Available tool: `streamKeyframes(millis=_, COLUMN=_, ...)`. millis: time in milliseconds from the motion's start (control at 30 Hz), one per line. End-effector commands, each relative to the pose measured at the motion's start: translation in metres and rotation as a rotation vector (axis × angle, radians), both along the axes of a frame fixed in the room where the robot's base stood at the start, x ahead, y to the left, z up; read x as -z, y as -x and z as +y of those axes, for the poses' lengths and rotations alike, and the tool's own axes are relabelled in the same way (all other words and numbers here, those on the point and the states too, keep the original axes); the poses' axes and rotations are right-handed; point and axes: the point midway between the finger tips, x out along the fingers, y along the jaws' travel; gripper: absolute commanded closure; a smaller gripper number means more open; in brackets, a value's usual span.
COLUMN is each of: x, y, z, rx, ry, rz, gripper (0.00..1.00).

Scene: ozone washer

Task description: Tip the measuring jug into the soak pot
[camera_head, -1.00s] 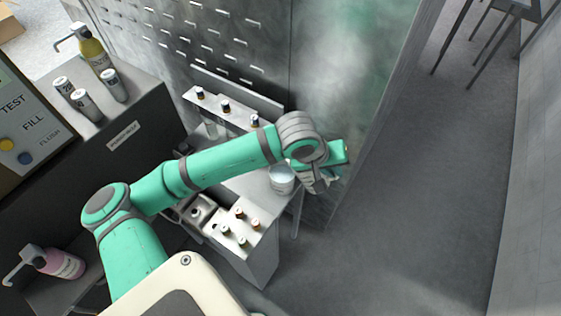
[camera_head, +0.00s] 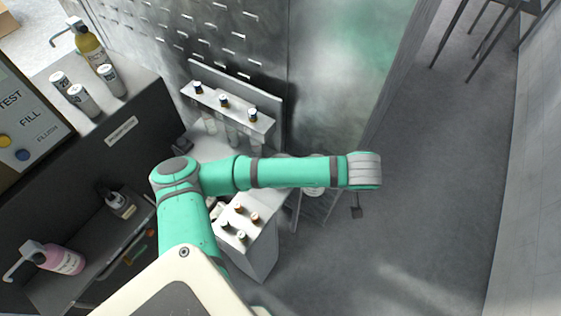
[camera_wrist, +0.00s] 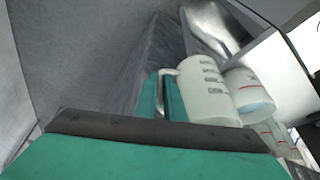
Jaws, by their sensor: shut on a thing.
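The measuring jug (camera_wrist: 207,92) is white with dark scale marks. It is in the middle of the wrist view, slightly tilted there. My gripper (camera_wrist: 161,80) is shut on the jug's handle, its two teal fingers on either side of it. Beside the jug on its right is a translucent vessel (camera_wrist: 250,92) with a red line and bluish contents, which looks like the soak pot. I cannot tell whether they touch. In the head view my arm covers most of this area. A pale round thing (camera_head: 313,191) shows just below the forearm; I cannot tell whether it is jug or pot.
A white shelf (camera_head: 240,118) with dark-capped vials stands behind my arm. A white block (camera_head: 262,235) with several small capped bottles is below it. A dark cabinet (camera_head: 100,150) with bottles is on the left. Open floor (camera_head: 440,180) lies to the right.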

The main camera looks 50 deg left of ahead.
Motion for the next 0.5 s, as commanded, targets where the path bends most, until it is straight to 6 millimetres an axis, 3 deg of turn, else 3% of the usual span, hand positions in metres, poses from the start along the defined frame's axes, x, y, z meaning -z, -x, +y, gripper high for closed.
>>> streamKeyframes(millis=267, x=0.005, y=-0.002, z=-0.002, rx=-0.001, ry=-0.056, rz=0.026, gripper=1.00)
streamKeyframes(millis=500, x=-0.021, y=-0.002, z=-0.002, rx=-0.001, ry=-0.061, rz=0.026, gripper=1.00)
